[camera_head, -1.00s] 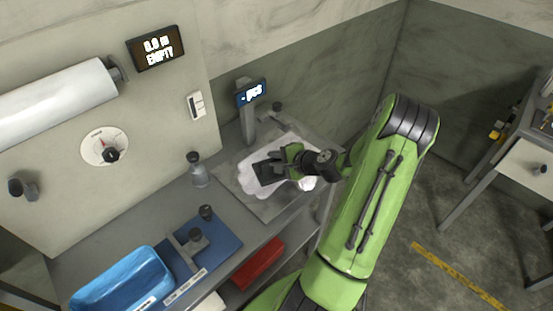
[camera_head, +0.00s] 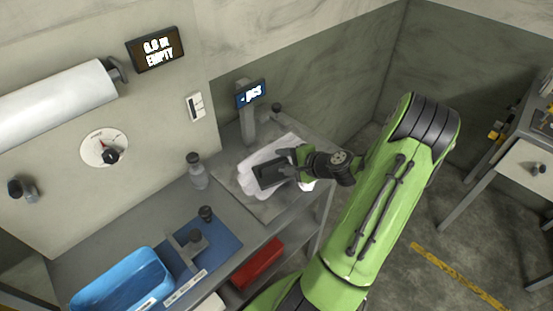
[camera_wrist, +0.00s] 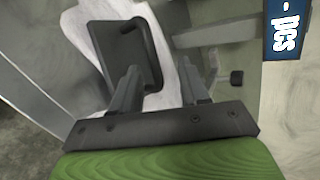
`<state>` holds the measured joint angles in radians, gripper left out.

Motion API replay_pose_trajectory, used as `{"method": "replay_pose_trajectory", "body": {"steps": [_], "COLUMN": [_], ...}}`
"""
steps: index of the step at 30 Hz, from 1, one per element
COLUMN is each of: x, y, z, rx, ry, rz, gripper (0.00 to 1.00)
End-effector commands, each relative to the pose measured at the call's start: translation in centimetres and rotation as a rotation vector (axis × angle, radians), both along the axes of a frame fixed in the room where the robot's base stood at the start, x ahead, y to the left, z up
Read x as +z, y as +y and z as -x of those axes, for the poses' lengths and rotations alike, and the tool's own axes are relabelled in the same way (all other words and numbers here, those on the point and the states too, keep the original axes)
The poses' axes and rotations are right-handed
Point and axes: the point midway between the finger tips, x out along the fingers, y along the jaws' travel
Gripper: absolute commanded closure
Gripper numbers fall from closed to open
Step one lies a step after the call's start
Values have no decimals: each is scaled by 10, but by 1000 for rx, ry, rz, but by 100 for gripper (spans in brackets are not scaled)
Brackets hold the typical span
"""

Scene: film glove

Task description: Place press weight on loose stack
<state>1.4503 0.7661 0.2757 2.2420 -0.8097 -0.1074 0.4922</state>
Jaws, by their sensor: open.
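The press weight, a dark flat plate with a bar handle (camera_head: 270,175), lies on the white loose stack (camera_head: 248,184) on the bench's right part. In the wrist view the press weight (camera_wrist: 112,45) shows with its handle standing up, and the white stack (camera_wrist: 178,60) shows beside and beneath it. My gripper (camera_head: 289,166) is at the right side of the weight. In the wrist view my gripper (camera_wrist: 163,78) has its fingers apart, with nothing seen between the tips. The left finger overlaps the weight near its handle; whether they touch I cannot tell.
A post with a blue "- pcs" display (camera_head: 251,94) stands behind the stack. A clear bottle (camera_head: 198,172), a blue mat (camera_head: 222,240) with dark-knobbed tools and a blue tray (camera_head: 122,280) are to the left. A red bin (camera_head: 258,264) is below the bench top.

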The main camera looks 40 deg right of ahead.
Motion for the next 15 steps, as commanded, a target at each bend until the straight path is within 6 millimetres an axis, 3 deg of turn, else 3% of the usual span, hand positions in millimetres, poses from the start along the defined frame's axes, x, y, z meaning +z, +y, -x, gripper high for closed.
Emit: {"method": "replay_pose_trajectory", "body": {"steps": [3, 9, 13, 15], "x": [18, 37, 42, 47], "y": [-4, -5, 3, 25], "z": [30, 61, 62, 52], "rx": [-7, -3, 39, 141], "ry": [0, -1, 17, 68], "rz": [3, 2, 23, 83], "gripper": [55, 55, 55, 55]}}
